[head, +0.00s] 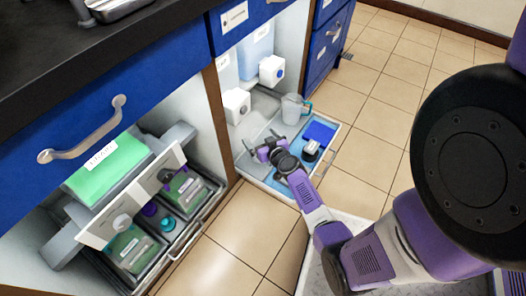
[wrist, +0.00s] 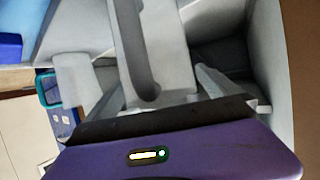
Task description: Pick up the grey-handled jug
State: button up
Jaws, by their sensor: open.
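In the wrist view, a pale grey body with a darker grey upright bar (wrist: 131,45), which looks like the jug's grey handle, sits between the two fingers of my open gripper (wrist: 160,92). I cannot tell whether either finger touches it. In the head view my gripper (head: 266,150) is low over the pulled-out tray, and the grey-handled jug cannot be made out clearly there. A different, clear jug (head: 291,109) with a teal handle stands at the tray's back right; its teal handle (wrist: 45,88) shows at the left of the wrist view.
White dispensers (head: 237,105) are behind. A lower drawer with green bottles (head: 130,248) is open at left. Tiled floor (head: 222,250) is clear in front.

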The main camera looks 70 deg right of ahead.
jog(key=shift+w+d+f, duration=0.15)
jog(key=shift+w+d, duration=0.05)
jog(key=shift+d, duration=0.05)
jog(key=shift+c, duration=0.4)
jog(key=c, duration=1.8)
jog(key=shift+o, duration=0.2)
